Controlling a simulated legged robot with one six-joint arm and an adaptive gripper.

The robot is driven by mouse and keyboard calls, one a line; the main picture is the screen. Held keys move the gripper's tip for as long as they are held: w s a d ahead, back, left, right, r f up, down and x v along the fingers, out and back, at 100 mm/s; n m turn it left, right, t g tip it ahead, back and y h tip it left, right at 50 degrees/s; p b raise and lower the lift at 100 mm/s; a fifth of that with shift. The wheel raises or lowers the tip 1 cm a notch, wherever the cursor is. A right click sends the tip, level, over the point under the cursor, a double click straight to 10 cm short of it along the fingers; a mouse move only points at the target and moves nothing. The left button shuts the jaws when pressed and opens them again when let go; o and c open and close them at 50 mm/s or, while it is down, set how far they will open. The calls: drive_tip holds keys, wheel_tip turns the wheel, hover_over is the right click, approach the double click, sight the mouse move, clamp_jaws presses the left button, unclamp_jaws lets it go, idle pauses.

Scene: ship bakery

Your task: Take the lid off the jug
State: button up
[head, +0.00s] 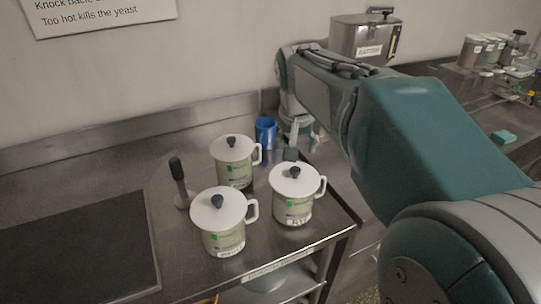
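Three white lidded jugs stand upright on the steel bench, each with a dark knob on its lid and a handle on its right. They are the back jug (234,172), the front-left jug (224,240) and the right jug (293,208), whose tag seems to read RYE. Their lids, the back lid (221,153), front-left lid (205,214) and right lid (309,183), are all seated. My gripper (303,143) points down behind the right jug, apart from the lids. Its fingers look spread and empty, though small in view.
A blue cup (265,133) stands just left of my gripper. A dark-handled tool (179,183) stands upright left of the jugs. A dark flat mat (80,250) covers the bench's left. A steel box (350,42) and several jars (471,51) stand at the back right.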

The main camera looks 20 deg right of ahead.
hover_over(295, 169)
drive_tip(key=s+a, duration=0.1)
drive_tip(key=s, duration=0.1)
drive_tip(key=x, duration=0.4)
drive_tip(key=shift+s+a+f, duration=0.3)
drive_tip(key=shift+f, duration=0.2)
drive_tip(key=x, duration=0.6)
drive_tip(key=shift+w+d+r, duration=0.1)
clamp_jaws()
